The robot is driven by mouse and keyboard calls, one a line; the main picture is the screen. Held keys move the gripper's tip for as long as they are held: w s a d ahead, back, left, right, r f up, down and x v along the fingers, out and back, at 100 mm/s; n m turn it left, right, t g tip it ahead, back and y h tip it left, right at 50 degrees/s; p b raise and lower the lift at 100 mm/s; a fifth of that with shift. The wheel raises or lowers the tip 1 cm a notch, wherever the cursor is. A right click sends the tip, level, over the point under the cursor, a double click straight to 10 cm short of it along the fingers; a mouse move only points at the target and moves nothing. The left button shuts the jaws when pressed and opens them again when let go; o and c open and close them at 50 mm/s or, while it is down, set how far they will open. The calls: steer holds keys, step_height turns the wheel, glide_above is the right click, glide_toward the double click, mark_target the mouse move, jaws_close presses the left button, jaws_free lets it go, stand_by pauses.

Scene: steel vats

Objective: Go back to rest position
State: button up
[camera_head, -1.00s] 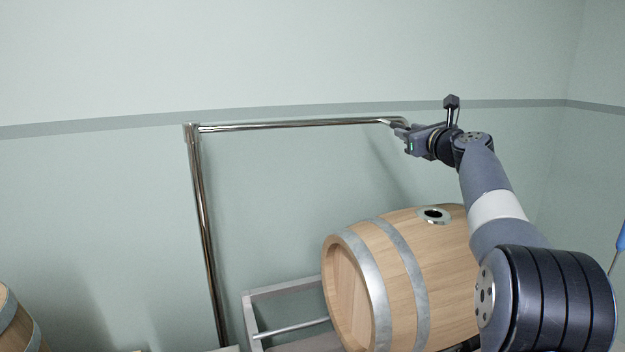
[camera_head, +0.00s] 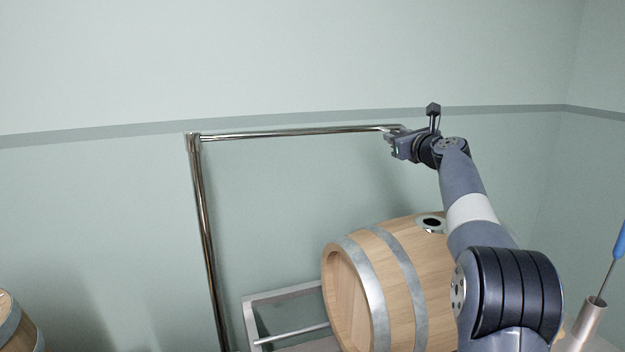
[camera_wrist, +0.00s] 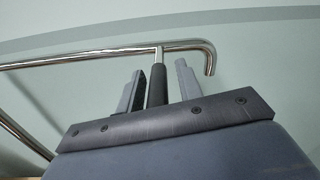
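My gripper (camera_head: 392,143) is at the right end of a shiny steel pipe (camera_head: 290,134), high above the barrel, with my arm reaching up from the lower right. In the wrist view, the two grey fingers of my gripper (camera_wrist: 160,82) stand apart. A black handle (camera_wrist: 157,88) with a short metal stem stands between them, below the pipe (camera_wrist: 95,57). A gap shows to the right of the handle; whether the left finger touches it, I cannot tell. The pipe's hooked end (camera_wrist: 211,60) lies just right of the fingers.
A wooden barrel (camera_head: 390,290) with an open top hole (camera_head: 431,223) lies on a grey rack (camera_head: 285,292) below my arm. Another barrel (camera_head: 18,325) is at lower left. A metal cup (camera_head: 588,322) holding a blue-handled tool (camera_head: 619,242) stands right of my arm.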

steer(key=shift+m+h, duration=0.6)
steer(key=shift+h, duration=0.3)
steer(key=shift+s+a+b, duration=0.1)
steer(key=shift+s+b, duration=2.2)
steer(key=shift+s, duration=0.45)
